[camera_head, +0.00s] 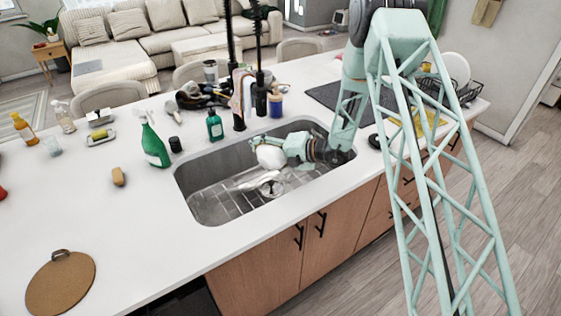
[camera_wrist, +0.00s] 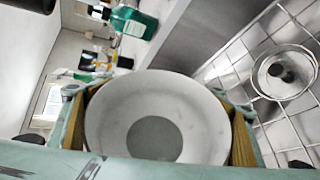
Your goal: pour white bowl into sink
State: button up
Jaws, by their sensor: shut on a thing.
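The white bowl (camera_head: 271,156) is held in my gripper (camera_head: 259,143) over the back of the sink basin. In the wrist view the bowl (camera_wrist: 190,98) fills the middle, with a finger on each side of it (camera_wrist: 158,125). I look onto a pale round face with a grey disc at its centre, and I see no contents. In the head view the bowl looks tilted. The metal sink (camera_head: 205,200) lies below, with a wire grid and a round drain (camera_head: 272,187). Whitish streaks show on the sink bottom near the drain; I cannot tell what they are.
A green spray bottle (camera_head: 154,147) and a green soap bottle (camera_head: 214,126) stand left of and behind the sink. A black faucet (camera_head: 238,115) rises at its back edge. The front left counter is mostly clear.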

jog(key=shift+s+f+n+b, duration=0.2)
jog(key=shift+n+b, duration=0.2)
jog(key=shift+b, duration=0.55)
dwell(0.4)
jog(key=shift+s+a+f+n+t+h+b, duration=0.15)
jog(key=shift+f+n+t+h+b, duration=0.3)
jog(key=shift+b, duration=0.75)
jog(key=shift+a+f+n+t+h+b, duration=0.1)
jog(key=shift+f+n+t+h+b, duration=0.6)
jog(key=shift+b, duration=2.7)
jog(key=shift+s+a+f+n+t+b, duration=0.25)
jog(key=shift+n+b, duration=0.4)
jog(key=shift+b, duration=1.85)
jog(key=shift+s+a+f+n+b, duration=0.2)
jog(key=shift+s+n+b, duration=0.15)
jog(key=shift+b, duration=1.2)
